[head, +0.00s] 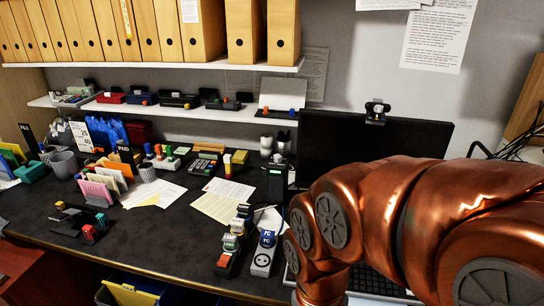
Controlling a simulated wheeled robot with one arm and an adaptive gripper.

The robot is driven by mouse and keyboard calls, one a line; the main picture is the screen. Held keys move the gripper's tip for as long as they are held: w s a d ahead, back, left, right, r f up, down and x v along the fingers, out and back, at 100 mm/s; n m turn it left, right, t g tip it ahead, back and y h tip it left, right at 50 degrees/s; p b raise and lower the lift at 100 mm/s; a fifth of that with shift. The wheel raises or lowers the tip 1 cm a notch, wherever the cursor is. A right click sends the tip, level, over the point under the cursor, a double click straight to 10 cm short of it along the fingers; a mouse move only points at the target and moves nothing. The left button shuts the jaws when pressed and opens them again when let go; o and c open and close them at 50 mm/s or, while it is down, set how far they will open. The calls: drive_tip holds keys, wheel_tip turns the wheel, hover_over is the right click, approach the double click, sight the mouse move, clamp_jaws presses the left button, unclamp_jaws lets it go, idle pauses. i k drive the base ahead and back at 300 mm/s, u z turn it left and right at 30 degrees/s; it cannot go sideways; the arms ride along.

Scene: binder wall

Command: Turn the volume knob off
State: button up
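I cannot make out a volume knob for certain at this size. A black upright device (276,182) with a small green patch near its top stands on the dark desk (150,240), left of the monitor; no knob can be told on it. My copper-coloured arm fills the lower right and hides part of the desk and the keyboard. My gripper does not show in this view.
Grey and black power strips (263,256) with labelled plugs lie near the desk's front, left of my arm. A black monitor (345,135) stands behind the arm. Binders (155,35) and small boxes fill the shelves. The desk's front left-centre is mostly clear.

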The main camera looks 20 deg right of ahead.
sight(278, 159)
drive_tip(key=z, duration=0.05)
drive_tip(key=k, duration=0.45)
drive_tip(key=u, duration=0.25)
drive_tip(key=i, duration=1.3)
drive_tip(key=z, duration=0.6)
